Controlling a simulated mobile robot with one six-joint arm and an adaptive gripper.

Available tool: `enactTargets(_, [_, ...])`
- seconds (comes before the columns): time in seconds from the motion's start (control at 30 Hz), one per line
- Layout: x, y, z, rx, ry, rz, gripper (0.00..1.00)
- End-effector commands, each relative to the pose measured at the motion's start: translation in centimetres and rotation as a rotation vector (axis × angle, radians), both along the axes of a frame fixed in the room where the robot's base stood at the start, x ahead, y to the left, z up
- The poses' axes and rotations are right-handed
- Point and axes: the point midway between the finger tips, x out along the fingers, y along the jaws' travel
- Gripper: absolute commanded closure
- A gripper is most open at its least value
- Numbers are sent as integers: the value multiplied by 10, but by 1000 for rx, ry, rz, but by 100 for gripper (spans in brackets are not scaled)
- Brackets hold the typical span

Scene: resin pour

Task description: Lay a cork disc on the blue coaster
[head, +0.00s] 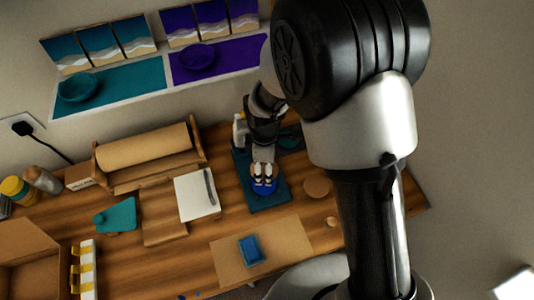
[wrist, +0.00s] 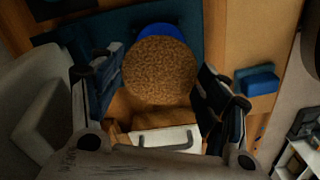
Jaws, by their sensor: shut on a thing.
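My gripper (wrist: 158,88) is shut on a round brown cork disc (wrist: 158,70), with one finger at each side of it. The blue coaster (wrist: 157,29) shows as a blue edge past the disc in the wrist view; the disc hides most of it. In the head view my gripper (head: 264,182) points down over the blue coaster (head: 264,191), which lies on a dark teal mat (head: 271,204). The held disc cannot be made out clearly there. I cannot tell whether the disc touches the coaster or is just above it.
A round brown disc (head: 317,186) lies on the wooden table right of the mat. A white pad (head: 196,197) with a dark pen lies to the left. A blue tray (head: 251,250) sits on a brown sheet in front. A paper roll (head: 146,147) stands behind.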

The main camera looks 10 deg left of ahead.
Motion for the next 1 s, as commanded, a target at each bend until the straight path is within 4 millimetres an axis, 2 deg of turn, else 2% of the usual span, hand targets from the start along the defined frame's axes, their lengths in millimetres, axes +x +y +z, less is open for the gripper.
enactTargets(0.27, [-1, 2, -11, 0, 1, 22, 41])
enactTargets(0.8, [-1, 2, -61, 0, 1, 19, 41])
enactTargets(1.0, [-1, 2, -69, 0, 1, 19, 41])
